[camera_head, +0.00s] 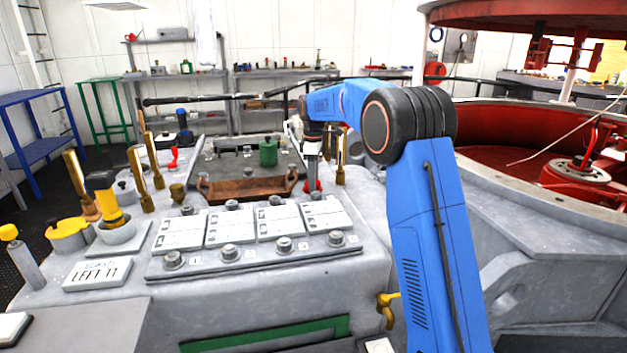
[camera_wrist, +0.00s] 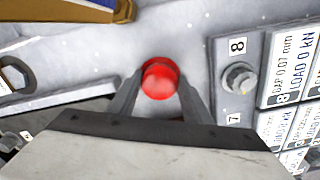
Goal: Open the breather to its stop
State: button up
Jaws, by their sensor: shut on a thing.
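My gripper (camera_head: 313,172) points down at the far right side of the grey console. In the wrist view, my gripper's two fingers (camera_wrist: 160,88) stand on either side of a round red knob (camera_wrist: 159,76) and are shut on it. The red knob also shows in the head view (camera_head: 312,187), low under my gripper and partly hidden by it. No label on the knob is readable, so I cannot tell for sure that it is the breather. How far it is turned does not show.
A panel of white label plates (camera_head: 230,225) and grey bolts lies in front. Brass posts (camera_head: 341,163) stand close to my gripper. A brown wooden tray (camera_head: 245,188) and a green cylinder (camera_head: 268,152) are to its left. A red-lined round pit (camera_head: 510,150) lies right.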

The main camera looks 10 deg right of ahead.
jog(key=o, duration=1.1)
jog(key=shift+f, duration=0.2)
jog(key=shift+c, duration=0.2)
jog(key=shift+r, duration=0.15)
notch_tip(320, 180, up, 17)
jog(key=shift+r, duration=0.1)
